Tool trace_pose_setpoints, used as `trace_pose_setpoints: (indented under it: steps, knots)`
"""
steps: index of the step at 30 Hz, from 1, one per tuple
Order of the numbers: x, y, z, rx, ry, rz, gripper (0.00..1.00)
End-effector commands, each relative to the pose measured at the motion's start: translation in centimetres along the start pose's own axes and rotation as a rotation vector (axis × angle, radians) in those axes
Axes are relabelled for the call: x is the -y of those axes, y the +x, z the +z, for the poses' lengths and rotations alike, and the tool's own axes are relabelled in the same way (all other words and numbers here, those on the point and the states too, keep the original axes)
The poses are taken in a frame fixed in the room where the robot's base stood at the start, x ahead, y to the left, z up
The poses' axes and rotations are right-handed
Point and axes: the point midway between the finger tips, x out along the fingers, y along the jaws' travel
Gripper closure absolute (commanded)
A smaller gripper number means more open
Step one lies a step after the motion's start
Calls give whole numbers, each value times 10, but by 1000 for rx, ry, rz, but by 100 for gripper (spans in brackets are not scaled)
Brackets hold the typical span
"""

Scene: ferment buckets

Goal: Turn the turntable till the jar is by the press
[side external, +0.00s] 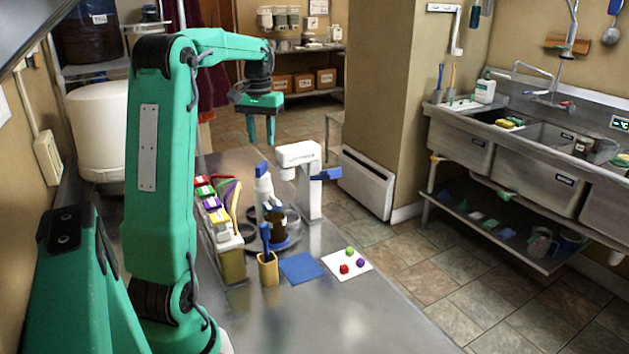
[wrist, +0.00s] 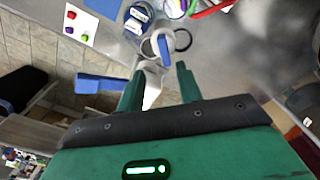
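In the side view, a low blue turntable (side external: 291,243) sits on the steel bench, partly hidden by things in front. A clear jar with dark brown contents (side external: 279,226) stands on it. The white press (side external: 300,170) with a blue handle (side external: 326,174) stands just behind and to the right. My gripper (side external: 261,143) hangs above and behind these things, fingers pointing down, apart and empty. In the wrist view my gripper (wrist: 159,68) also shows open, with the white press body (wrist: 151,92) beyond the fingers. A blue round thing there is probably the turntable and jar.
A white bottle with a blue top (side external: 264,186) stands left of the press, close to the turntable. A rack of coloured clips (side external: 211,212), a tan cup with a blue-handled tool (side external: 268,269), a blue mat (side external: 302,268) and a white card with small cubes (side external: 336,266) surround it. The front bench is clear.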

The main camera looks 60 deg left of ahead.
Motion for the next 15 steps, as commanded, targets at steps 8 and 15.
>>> trace_pose_setpoints:
  steps: [8, 15]
  knots:
    - [8, 2, -4, 10, -15, 1, 65]
    - [7, 12, -4, 9, -14, 1, 65]
